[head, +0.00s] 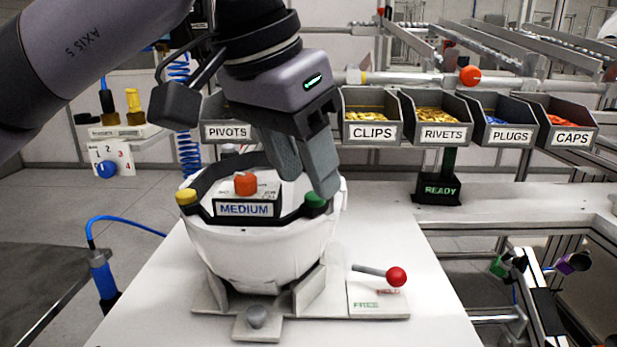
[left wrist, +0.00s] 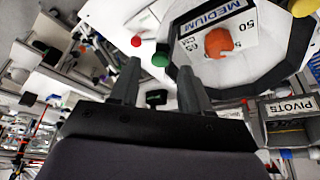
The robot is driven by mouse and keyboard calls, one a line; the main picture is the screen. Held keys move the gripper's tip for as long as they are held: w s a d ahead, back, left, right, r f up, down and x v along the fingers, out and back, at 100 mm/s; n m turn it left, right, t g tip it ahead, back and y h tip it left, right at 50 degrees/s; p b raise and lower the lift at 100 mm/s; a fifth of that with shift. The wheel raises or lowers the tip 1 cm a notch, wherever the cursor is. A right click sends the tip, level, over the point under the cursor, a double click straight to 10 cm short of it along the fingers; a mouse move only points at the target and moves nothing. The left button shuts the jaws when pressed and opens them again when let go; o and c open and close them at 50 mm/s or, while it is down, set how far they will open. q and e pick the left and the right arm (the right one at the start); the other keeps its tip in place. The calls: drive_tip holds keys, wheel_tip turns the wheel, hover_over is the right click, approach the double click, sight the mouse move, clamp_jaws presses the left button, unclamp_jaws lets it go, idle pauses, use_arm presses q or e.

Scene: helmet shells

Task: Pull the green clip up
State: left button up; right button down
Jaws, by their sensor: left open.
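The green clip (head: 316,200) sits on the right end of the black band on the white helmet shell (head: 265,245). It also shows in the left wrist view (left wrist: 160,59), between and just beyond my fingertips. My left gripper (head: 308,187) is open and points down at the clip, with one finger close above it in the head view. I cannot tell whether that finger touches it. The clip looks seated low on the band. My right gripper is not clearly in view.
The shell rests in a cradle on a white table (head: 430,310). An orange knob (head: 245,184), a MEDIUM label (head: 244,209) and a yellow clip (head: 186,196) are close by. A red-ball lever (head: 397,276) stands at the cradle's right. Labelled bins (head: 371,132) line the back.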

use_arm(q)
drive_tip(key=shift+x, duration=0.9)
clamp_jaws()
drive_tip(key=shift+r+p, duration=0.8)
drive_tip(key=shift+p, duration=0.3)
unclamp_jaws()
drive_tip(key=shift+f, duration=0.1)
use_arm(e)
drive_tip(key=shift+s+d+r, duration=0.15)
drive_tip(key=shift+d+r, duration=0.05)
drive_tip(key=shift+r, duration=0.4)
